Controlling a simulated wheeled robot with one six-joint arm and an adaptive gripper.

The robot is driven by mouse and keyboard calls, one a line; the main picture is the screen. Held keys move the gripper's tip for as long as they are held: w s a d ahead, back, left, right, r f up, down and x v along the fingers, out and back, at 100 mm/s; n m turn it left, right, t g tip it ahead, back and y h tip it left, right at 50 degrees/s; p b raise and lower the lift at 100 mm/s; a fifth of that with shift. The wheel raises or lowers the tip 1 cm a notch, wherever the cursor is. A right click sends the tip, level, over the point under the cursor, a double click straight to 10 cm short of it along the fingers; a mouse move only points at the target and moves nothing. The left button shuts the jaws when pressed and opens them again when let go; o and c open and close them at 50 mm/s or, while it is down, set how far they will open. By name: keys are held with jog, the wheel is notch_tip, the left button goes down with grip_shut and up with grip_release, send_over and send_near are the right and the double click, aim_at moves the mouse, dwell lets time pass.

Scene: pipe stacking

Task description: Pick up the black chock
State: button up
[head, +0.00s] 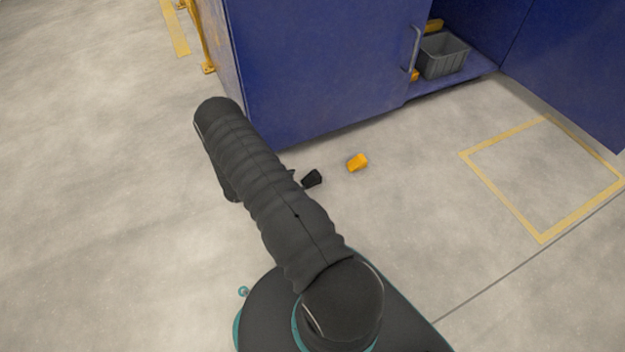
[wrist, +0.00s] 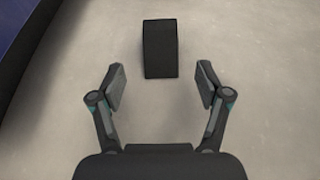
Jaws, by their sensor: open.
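The black chock (head: 312,178) lies on the floor in the head view, just right of my arm and near the base of the blue cabinet. In the wrist view the black chock (wrist: 160,48) stands out as a dark block at the upper middle. My gripper (wrist: 161,84) is open and empty, with one finger at each side. The chock is ahead of the fingertips, roughly centred on the gap between them, and not between the finger pads.
A yellow chock (head: 357,162) lies right of the black one. The blue cabinet (head: 330,65) rises behind both. A grey bin (head: 443,56) sits on the blue shelf at right. A yellow floor outline (head: 500,190) is at right. The floor at left is clear.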

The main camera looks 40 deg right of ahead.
aim_at(310, 178)
jog(key=shift+r+b+x, duration=0.2)
jog(key=shift+b+x, duration=0.15)
jog(key=shift+x, duration=3.1)
jog(key=c, duration=1.3)
